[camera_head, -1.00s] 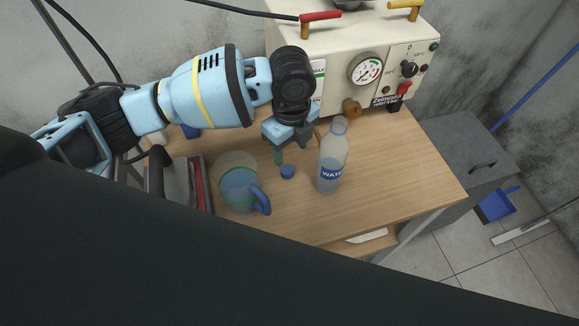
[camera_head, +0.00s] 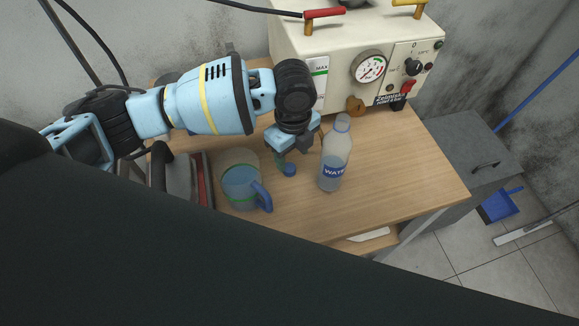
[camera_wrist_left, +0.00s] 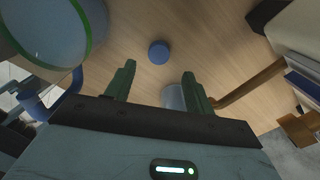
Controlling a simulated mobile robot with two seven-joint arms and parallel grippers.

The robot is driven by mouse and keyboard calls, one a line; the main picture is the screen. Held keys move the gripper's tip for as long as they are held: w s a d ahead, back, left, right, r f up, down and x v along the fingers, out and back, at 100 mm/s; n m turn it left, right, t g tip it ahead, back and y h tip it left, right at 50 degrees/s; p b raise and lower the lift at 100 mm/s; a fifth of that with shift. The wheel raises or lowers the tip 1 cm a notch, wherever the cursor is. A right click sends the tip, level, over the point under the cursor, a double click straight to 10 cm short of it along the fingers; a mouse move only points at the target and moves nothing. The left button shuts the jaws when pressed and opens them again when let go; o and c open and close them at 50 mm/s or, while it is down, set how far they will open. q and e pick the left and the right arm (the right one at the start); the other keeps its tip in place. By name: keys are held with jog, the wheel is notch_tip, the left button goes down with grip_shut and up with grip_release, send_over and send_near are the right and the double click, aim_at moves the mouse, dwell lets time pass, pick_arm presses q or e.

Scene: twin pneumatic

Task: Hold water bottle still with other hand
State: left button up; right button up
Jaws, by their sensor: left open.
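The clear water bottle (camera_head: 337,158) stands upright and uncapped on the wooden table, with a blue label low on its side. My left gripper (camera_head: 285,160) is open and empty, to the left of the bottle and apart from it. Its fingers point down over a small blue cap (camera_head: 290,170) on the table. In the left wrist view, the open fingers (camera_wrist_left: 158,88) show with the blue cap (camera_wrist_left: 159,52) beyond their tips. A pale, see-through thing shows between the fingers there; I cannot tell what it is. My right gripper is not in view.
A clear mug (camera_head: 240,188) with a blue handle stands left of the cap. Dark and red books (camera_head: 197,180) are at the table's left. A cream pump unit (camera_head: 335,58) with a gauge stands behind the bottle. The table (camera_head: 405,175) is clear to the right.

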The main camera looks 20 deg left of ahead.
aim_at(289, 167)
pick_arm(q)
jog(key=f, duration=0.4)
jog(key=shift+a+f, duration=0.3)
jog(key=shift+a, duration=0.05)
jog(key=shift+c, duration=0.3)
jog(key=c, duration=1)
